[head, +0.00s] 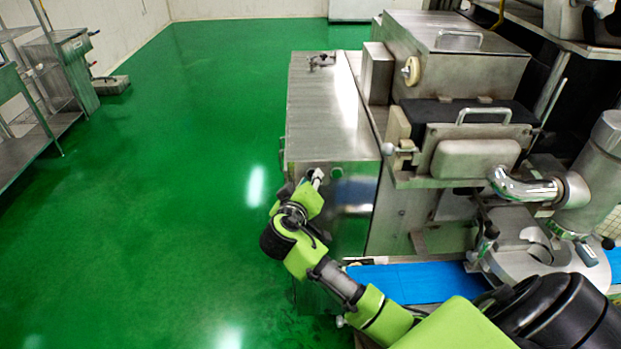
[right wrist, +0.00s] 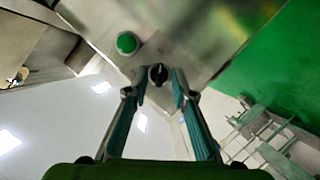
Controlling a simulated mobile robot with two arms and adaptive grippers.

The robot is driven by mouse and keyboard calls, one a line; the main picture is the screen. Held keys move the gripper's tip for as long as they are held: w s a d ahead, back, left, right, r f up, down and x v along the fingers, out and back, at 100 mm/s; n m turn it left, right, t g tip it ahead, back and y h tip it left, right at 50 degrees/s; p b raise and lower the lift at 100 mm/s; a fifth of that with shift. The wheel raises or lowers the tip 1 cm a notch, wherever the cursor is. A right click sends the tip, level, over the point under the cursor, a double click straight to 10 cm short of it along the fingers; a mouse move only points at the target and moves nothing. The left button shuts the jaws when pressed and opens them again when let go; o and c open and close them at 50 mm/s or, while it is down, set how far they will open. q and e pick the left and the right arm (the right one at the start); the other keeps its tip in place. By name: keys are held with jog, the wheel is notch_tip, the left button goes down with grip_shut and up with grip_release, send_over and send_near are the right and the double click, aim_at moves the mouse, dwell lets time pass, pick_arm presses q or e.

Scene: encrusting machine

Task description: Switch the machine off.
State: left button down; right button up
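The machine (head: 455,70) is a large stainless steel unit with a lower steel cabinet (head: 325,130) on its left. In the right wrist view, a black rotary switch (right wrist: 158,75) sits on the cabinet's metal panel, with a round green button (right wrist: 127,43) up and left of it. My right gripper (head: 314,178) is at the cabinet's front face. In the right wrist view, its fingertips (right wrist: 159,80) stand on either side of the black switch, with small gaps seeming to show. In the head view the switch is hidden by the gripper. My left gripper is out of view.
A blue conveyor belt (head: 405,282) runs below the machine, close to my right forearm. A steel nozzle assembly (head: 530,250) stands at right. Steel racks (head: 30,150) stand at far left. The green floor (head: 170,200) between is clear.

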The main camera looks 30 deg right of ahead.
jog(key=shift+d, duration=0.1)
grip_shut()
dwell(0.3)
jog(key=n+t+h+b, duration=0.1)
jog(key=n+b, duration=0.1)
jog(key=n, duration=0.3)
jog(key=f+n+t+h+b, duration=0.1)
jog(key=n+h+b, duration=0.1)
jog(key=n, duration=0.4)
jog(key=n+t+h+b, duration=0.1)
jog(key=n+h+b, duration=0.1)
jog(key=n, duration=0.3)
jog(key=shift+f, duration=0.25)
jog(key=shift+n, duration=0.4)
